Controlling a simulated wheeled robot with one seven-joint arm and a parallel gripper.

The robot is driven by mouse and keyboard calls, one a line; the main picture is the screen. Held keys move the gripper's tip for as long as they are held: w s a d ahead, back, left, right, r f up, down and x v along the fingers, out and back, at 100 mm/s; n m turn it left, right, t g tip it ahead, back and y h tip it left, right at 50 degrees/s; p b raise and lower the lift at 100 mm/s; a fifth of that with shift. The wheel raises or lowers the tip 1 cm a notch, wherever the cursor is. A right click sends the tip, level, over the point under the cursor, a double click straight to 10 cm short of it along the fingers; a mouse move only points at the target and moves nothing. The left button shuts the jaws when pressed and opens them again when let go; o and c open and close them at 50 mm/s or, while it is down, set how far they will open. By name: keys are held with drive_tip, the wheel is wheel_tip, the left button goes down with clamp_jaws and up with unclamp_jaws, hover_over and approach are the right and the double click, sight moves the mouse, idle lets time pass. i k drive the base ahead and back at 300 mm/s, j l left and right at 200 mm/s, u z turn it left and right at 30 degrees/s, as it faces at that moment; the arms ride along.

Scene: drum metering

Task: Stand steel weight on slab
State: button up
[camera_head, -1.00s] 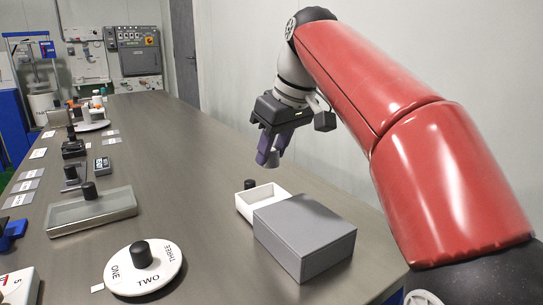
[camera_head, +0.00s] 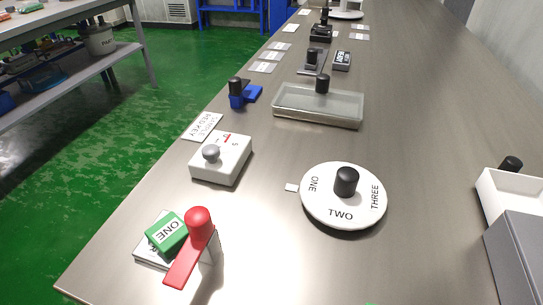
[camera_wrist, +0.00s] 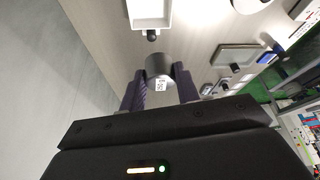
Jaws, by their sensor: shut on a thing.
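The steel weight (camera_wrist: 157,64) is a grey cylinder with a small white label. My gripper (camera_wrist: 160,73) is shut on it, a dark finger on each side, and holds it above the table in the wrist view. My gripper and the weight are outside the head view now. I cannot tell for sure which thing is the slab. A flat white plate (camera_head: 147,253) lies at the near left table edge in the head view, partly hidden under a green block marked ONE (camera_head: 167,233). A red-knobbed lever (camera_head: 199,235) stands beside it.
A white dial marked ONE, TWO, THREE (camera_head: 329,212) is mid-table. A shallow grey tray (camera_head: 315,116) lies behind it. A white box with a knob (camera_head: 229,165) is left. A white open bin (camera_head: 512,200) and grey block (camera_head: 519,261) stand right.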

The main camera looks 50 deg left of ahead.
sight(167, 230)
drive_tip(key=k+j+u, duration=0.15)
drive_tip(key=u, duration=0.15)
drive_tip(key=j+u, duration=0.3)
drive_tip(key=k+l+u, duration=0.1)
drive_tip(key=u, duration=0.3)
drive_tip(key=k+u, duration=0.15)
drive_tip(key=u, duration=0.25)
drive_tip(key=k+l+u, duration=0.1)
drive_tip(key=u, duration=0.3)
drive_tip(key=k, duration=0.2)
